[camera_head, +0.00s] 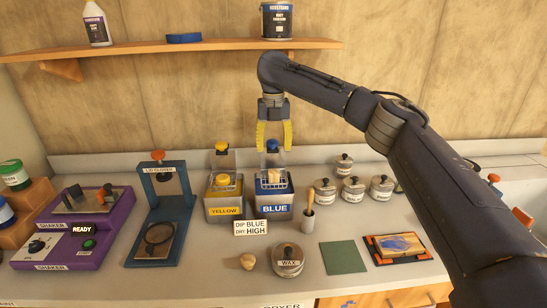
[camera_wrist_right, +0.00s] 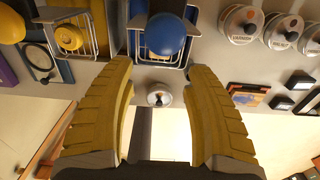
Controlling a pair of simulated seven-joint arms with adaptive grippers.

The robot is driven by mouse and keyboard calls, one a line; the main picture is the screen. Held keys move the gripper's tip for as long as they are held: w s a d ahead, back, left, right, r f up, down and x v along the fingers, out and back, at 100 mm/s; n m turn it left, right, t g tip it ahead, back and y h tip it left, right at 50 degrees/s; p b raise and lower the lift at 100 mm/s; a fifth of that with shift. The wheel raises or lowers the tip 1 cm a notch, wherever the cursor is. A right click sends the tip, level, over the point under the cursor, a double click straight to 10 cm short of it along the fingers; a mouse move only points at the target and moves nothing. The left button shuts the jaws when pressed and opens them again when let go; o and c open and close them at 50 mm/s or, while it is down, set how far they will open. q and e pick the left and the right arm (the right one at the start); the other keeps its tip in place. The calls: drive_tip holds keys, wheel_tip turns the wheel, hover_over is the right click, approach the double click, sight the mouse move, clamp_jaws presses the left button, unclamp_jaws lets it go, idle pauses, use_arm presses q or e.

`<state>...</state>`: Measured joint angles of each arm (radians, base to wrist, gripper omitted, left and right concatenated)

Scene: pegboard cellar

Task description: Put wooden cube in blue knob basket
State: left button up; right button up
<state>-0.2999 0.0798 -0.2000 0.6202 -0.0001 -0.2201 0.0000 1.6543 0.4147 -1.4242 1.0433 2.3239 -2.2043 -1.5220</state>
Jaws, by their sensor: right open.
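A pale wooden cube (camera_head: 274,176) appears to sit inside the wire basket of the blue-labelled tank (camera_head: 273,208), partly hidden by the basket wires. The blue knob (camera_head: 272,146) stands on the post behind that basket and also shows large in the right wrist view (camera_wrist_right: 166,34). My right gripper (camera_head: 273,149) is open and empty, with its yellow fingers spread above the blue tank, one on each side of the knob in the picture. Contact with the knob is not visible. In the wrist view my open fingers (camera_wrist_right: 160,75) frame the space below the knob. My left gripper is not in view.
A yellow-labelled tank (camera_head: 224,208) with a yellow knob stands just left. Several lidded tins (camera_head: 352,188), a brush holder (camera_head: 308,222), a wax tin (camera_head: 288,259) and a sign (camera_head: 251,228) are nearby. A blue press (camera_head: 178,215) and purple shaker stand left. A shelf (camera_head: 180,46) runs above.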

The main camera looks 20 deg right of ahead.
drive_tip(key=shift+r, duration=0.95)
